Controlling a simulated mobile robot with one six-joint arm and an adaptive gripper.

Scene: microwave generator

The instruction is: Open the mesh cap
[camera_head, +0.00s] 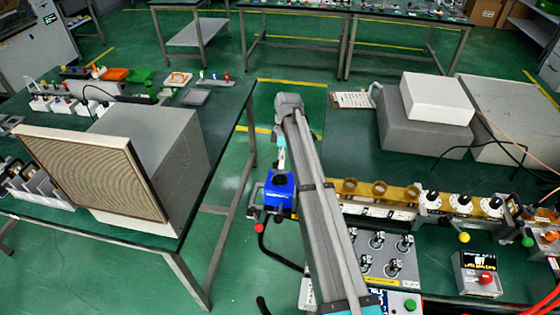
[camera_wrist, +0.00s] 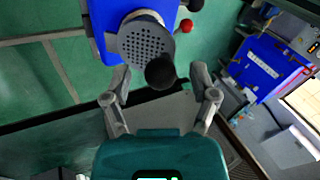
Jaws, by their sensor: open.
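The mesh cap (camera_wrist: 142,45) is a round grey disc full of small holes, seen in the wrist view at the upper middle. A black round knob (camera_wrist: 160,72) sits at its lower right edge. The cap lies over a blue box (camera_wrist: 102,30), and looks closed against it. The blue box also shows in the head view (camera_head: 279,198), left of my arm. My gripper (camera_wrist: 160,80) is open, with one finger on each side of the black knob; contact cannot be told.
A red ball knob (camera_wrist: 182,27) sits beside the cap. A large box with a mesh front (camera_head: 90,170) stands on the left table. The right table carries brass rings (camera_head: 380,188), switches and a control box (camera_head: 478,273). Green floor lies between the tables.

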